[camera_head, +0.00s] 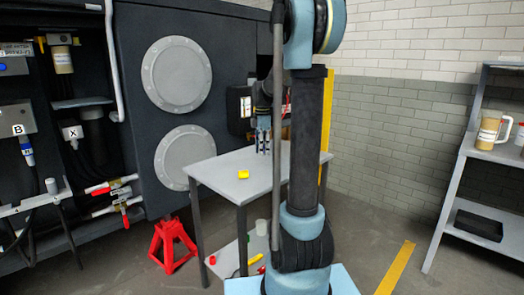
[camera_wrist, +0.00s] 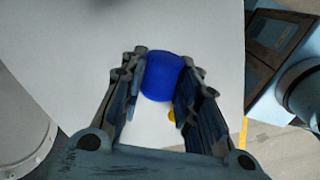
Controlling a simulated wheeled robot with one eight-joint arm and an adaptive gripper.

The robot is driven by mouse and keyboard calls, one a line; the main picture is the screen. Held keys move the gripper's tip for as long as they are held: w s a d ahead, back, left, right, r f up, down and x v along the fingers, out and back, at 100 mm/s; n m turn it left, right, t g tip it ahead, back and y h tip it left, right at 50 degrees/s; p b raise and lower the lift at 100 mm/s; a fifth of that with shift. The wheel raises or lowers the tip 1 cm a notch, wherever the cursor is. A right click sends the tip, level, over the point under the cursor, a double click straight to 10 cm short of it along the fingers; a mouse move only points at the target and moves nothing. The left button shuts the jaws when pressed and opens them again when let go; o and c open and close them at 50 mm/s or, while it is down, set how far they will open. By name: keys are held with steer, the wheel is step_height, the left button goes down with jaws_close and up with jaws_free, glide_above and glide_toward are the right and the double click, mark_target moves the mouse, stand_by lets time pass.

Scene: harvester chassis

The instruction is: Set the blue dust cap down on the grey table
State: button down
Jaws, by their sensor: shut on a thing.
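The blue dust cap (camera_wrist: 161,77) is between the two fingers of my gripper (camera_wrist: 160,92) in the wrist view, and the fingers are shut on it. The grey table (camera_wrist: 60,50) fills the background behind the cap. In the head view my gripper (camera_head: 263,149) points down over the far part of the grey table (camera_head: 215,176). The cap cannot be made out there, and I cannot tell whether it touches the table top.
A yellow piece (camera_head: 243,174) lies on the table near its left part. A red jack stand (camera_head: 172,245) stands on the floor left of the table. The dark chassis (camera_head: 225,50) is behind, and a shelf (camera_head: 466,150) with a jug (camera_head: 488,130) is at the right.

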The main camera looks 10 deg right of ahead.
mark_target(262, 170)
steer(key=shift+f, duration=2.95)
steer(key=shift+f, duration=0.85)
steer(key=shift+s+f, duration=0.2)
steer(key=shift+f, duration=0.05)
steer(key=shift+s, duration=0.35)
steer(key=c, duration=1.1)
jaws_free()
steer(key=shift+w+f, duration=0.5)
steer(key=shift+w, duration=0.05)
steer(key=shift+o, duration=1.1)
steer(key=shift+w+f, duration=0.2)
steer(key=shift+w, duration=0.1)
steer(key=shift+s+r, duration=0.35)
steer(key=shift+c, duration=1)
steer(key=shift+s, duration=0.1)
